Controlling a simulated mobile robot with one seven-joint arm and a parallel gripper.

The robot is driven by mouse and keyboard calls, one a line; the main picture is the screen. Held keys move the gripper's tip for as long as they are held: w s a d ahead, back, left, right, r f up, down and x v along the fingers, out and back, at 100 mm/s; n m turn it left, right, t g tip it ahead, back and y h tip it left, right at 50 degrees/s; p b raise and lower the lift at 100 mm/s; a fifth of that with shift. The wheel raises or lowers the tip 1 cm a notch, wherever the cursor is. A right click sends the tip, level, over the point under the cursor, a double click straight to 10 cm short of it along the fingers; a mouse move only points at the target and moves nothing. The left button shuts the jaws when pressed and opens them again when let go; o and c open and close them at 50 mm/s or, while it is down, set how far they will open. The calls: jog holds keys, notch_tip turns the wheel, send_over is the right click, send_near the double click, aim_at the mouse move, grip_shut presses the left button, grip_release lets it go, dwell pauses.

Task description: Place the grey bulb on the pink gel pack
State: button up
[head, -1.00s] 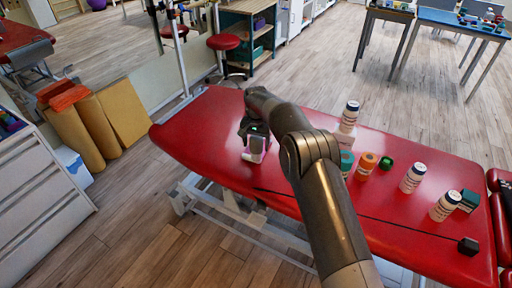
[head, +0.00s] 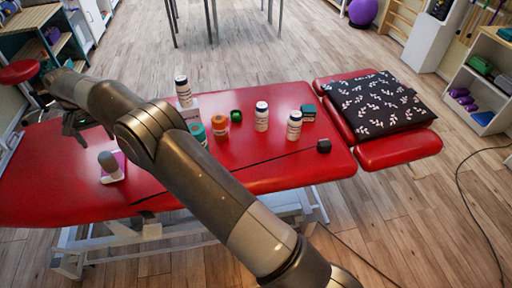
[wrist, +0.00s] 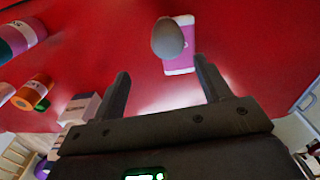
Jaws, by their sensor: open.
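The grey bulb (head: 107,160) stands upright on the pink gel pack (head: 118,176), near the left part of the red couch top. In the wrist view the bulb (wrist: 168,39) overlaps the pack (wrist: 182,68), which has a white end and shows beside and below it. My gripper (head: 73,132) is up and behind the bulb in the head view, apart from it. In the wrist view my gripper (wrist: 161,70) has its two fingers spread with nothing between them. The underside of the bulb is hidden.
On the red couch (head: 235,172) stand several bottles, among them a white one (head: 262,116), an orange-and-white jar (head: 220,126) and a teal-capped one (head: 198,132). A patterned dark cushion (head: 380,103) is at right.

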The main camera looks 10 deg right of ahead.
jog(key=d+r+t, duration=0.1)
jog(key=d+r, duration=1.3)
jog(key=d, duration=0.1)
jog(key=s+d+r+t, duration=0.1)
jog(key=s+d+r, duration=0.25)
jog(key=d, duration=0.45)
jog(key=s+d+r, duration=0.2)
jog(key=d+r, duration=0.3)
jog(key=d, duration=0.3)
jog(key=s+d+r+m+t, duration=0.1)
jog(key=s+d+m+t, duration=0.1)
jog(key=s+d, duration=1.25)
jog(key=s+d+f, duration=0.3)
jog(key=s, duration=0.3)
jog(key=s+d+f+t, duration=0.1)
jog(key=s+d+f, duration=0.2)
jog(key=s, duration=0.4)
jog(key=shift+s+d+f, duration=0.25)
jog(key=shift+d, duration=0.1)
jog(key=shift+o, duration=0.2)
